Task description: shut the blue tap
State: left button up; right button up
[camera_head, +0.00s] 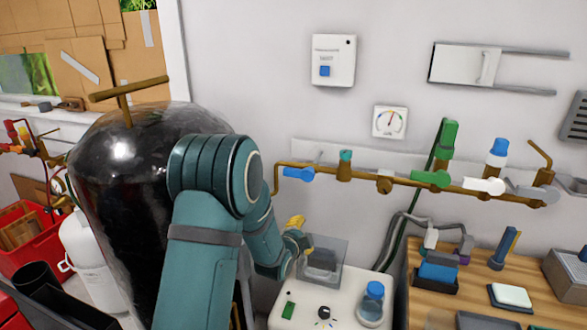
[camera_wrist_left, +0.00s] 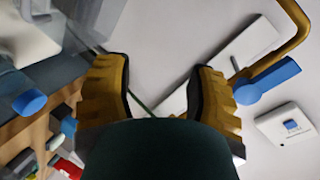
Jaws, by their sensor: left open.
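The blue tap (camera_head: 299,174) is a blue lever at the left end of the brass pipe on the wall. The lever lies roughly along the pipe, tilted slightly. It also shows in the left wrist view (camera_wrist_left: 267,81), outside the fingers and to their right. My left gripper (camera_head: 300,233) is below the blue tap in the head view, in front of the wall and apart from the tap. Its yellow fingers are open, with nothing between them in the left wrist view (camera_wrist_left: 160,92). My right gripper is in neither view.
The brass pipe (camera_head: 400,183) also carries a green lever (camera_head: 430,178) and a white lever (camera_head: 484,185). A white machine (camera_head: 345,308) with a clear box (camera_head: 322,262) stands below my left gripper. A large black tank (camera_head: 118,170) stands left of my arm.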

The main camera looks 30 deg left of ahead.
aim_at(292, 174)
pick_arm(q)
jog(key=w+a+r+m+t+y, duration=0.2)
jog(key=a+r+m+t, duration=0.4)
jog(key=r, duration=0.7)
jog(key=w+a, duration=0.1)
jog(key=w, duration=0.1)
jog(key=w+a+g, duration=0.1)
jog(key=w, duration=0.1)
jog(key=w+a+n+g, duration=0.1)
jog(key=w, duration=0.2)
jog(key=shift+w+f, duration=0.1)
grip_shut()
